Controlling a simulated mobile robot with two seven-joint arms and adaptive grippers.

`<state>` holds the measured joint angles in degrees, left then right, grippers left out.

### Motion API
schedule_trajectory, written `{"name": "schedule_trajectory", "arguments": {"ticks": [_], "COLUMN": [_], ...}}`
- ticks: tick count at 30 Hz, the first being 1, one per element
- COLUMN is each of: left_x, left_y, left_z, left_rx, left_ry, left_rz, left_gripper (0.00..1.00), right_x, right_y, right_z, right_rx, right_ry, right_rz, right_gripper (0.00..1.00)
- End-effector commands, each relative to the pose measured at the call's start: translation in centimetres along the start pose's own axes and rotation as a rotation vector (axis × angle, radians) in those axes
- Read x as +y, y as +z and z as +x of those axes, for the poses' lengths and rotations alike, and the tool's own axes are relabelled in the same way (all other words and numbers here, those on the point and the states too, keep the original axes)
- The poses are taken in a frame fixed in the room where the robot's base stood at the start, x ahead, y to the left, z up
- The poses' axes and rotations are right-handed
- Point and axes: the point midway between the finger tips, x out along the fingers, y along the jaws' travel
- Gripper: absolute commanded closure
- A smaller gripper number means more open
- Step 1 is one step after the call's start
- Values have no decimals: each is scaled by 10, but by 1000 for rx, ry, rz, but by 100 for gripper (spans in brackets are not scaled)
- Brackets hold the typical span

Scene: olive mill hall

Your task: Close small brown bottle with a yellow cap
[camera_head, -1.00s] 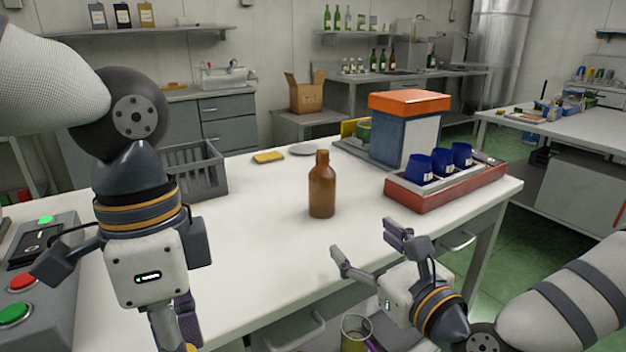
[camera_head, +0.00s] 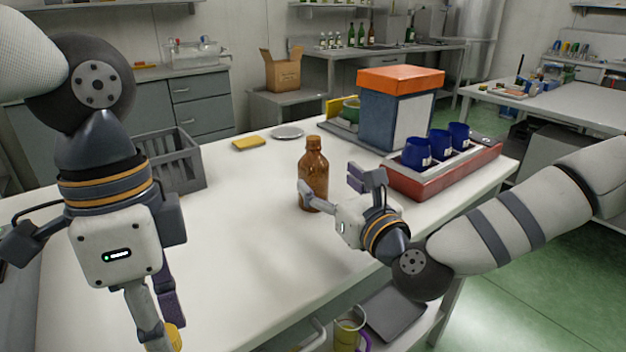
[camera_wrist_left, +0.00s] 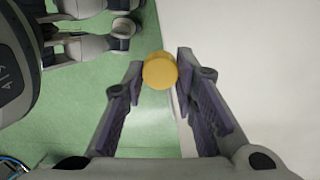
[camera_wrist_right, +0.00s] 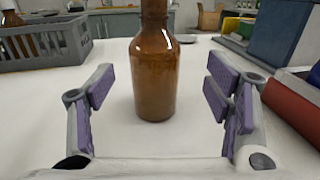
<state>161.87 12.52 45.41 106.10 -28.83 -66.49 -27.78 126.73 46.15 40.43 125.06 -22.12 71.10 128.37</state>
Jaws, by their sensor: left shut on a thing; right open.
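The small brown bottle (camera_head: 314,172) stands upright on the white table, its neck bare of any cap. My right gripper (camera_head: 336,182) is open, with its fingers reaching toward the bottle. In the right wrist view the bottle (camera_wrist_right: 154,75) stands between and beyond the two open fingers, with a gap on both sides. My left gripper (camera_wrist_left: 160,75) is shut on the yellow cap (camera_wrist_left: 160,71), held between the fingertips near the table's front edge. In the head view the cap (camera_head: 174,338) shows at the bottom left, partly hidden by the fingers.
A grey crate (camera_head: 186,168) stands at the back left of the table. A yellow sponge-like block (camera_head: 249,143) and a grey disc (camera_head: 287,132) lie behind the bottle. A red tray (camera_head: 440,180) with blue cups stands right. The front left of the table is clear.

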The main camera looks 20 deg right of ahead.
Motion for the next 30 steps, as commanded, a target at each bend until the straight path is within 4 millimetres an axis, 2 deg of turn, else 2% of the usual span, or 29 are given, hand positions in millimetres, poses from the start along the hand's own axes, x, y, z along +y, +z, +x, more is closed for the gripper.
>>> {"name": "schedule_trajectory", "arguments": {"ticks": [3, 11, 14, 21, 30], "left_x": [0, 0, 0, -1, -1], "left_y": [0, 0, 0, 0, 0], "left_z": [0, 0, 1, 3, 3], "left_rx": [0, 0, 0, -1, -1], "left_ry": [1, 0, 1, 5, 5], "left_rz": [0, 0, 0, 0, 0], "left_gripper": [84, 84, 84, 84, 84], "right_x": [0, 0, 3, 7, 6], "right_y": [0, 0, -3, -8, -8], "right_z": [7, 7, 17, 54, 59], "right_rx": [-1, 0, 0, 0, 0], "right_ry": [1, 1, 2, 1, 1], "right_rz": [-1, 0, -2, -2, 0], "right_gripper": [28, 28, 28, 28, 28]}}
